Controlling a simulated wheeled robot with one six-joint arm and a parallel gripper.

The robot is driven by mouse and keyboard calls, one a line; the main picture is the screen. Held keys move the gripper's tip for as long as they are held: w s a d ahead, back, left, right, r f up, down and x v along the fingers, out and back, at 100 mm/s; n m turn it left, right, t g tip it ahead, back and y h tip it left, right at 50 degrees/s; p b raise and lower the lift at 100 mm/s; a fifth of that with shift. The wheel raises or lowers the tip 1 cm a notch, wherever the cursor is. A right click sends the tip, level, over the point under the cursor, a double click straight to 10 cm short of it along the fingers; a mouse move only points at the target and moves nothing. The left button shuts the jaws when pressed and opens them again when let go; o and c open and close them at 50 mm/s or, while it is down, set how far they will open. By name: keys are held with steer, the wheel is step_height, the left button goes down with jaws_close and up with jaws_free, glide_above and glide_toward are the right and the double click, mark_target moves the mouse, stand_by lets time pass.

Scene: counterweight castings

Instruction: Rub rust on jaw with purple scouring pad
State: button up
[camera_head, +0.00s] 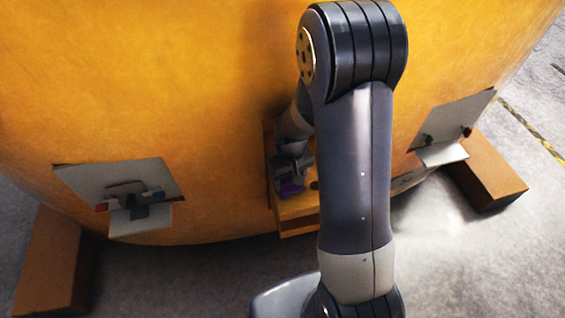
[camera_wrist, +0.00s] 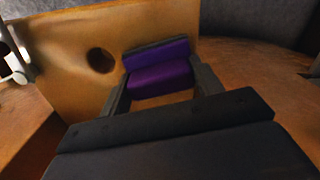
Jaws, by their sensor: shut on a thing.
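The purple scouring pad (camera_wrist: 160,78) is between the two fingers of my gripper (camera_wrist: 160,88) in the wrist view. My gripper is shut on it. The wrist view shows the pad over a tan plate (camera_wrist: 62,55) with a round hole. I cannot tell whether the pad touches the plate. No rust patch is clearly seen; the surface under the pad is hidden.
The large yellow-orange casting (camera_head: 150,90) fills the back. A grey plate with a small shelf (camera_head: 140,218) is on its left, and another (camera_head: 442,155) on its right. Brown blocks stand at the left (camera_head: 55,262) and right (camera_head: 487,172). Grey floor is open in front.

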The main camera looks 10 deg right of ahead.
steer(key=shift+a+r+p, duration=0.15)
steer(key=shift+r+p, duration=0.2)
steer(key=shift+r, duration=0.3)
steer(key=shift+a+r+p, duration=0.15)
steer(key=shift+r+p, duration=0.15)
steer(key=shift+r, duration=0.3)
steer(key=shift+d+r+p, duration=0.15)
steer(key=shift+r+p, duration=2.05)
steer(key=shift+r, duration=0.6)
steer(key=p, duration=0.3)
steer(key=shift+r+p, duration=0.3)
steer(key=shift+p, duration=0.05)
steer(key=shift+f+p, duration=0.15)
steer(key=shift+p, duration=0.6)
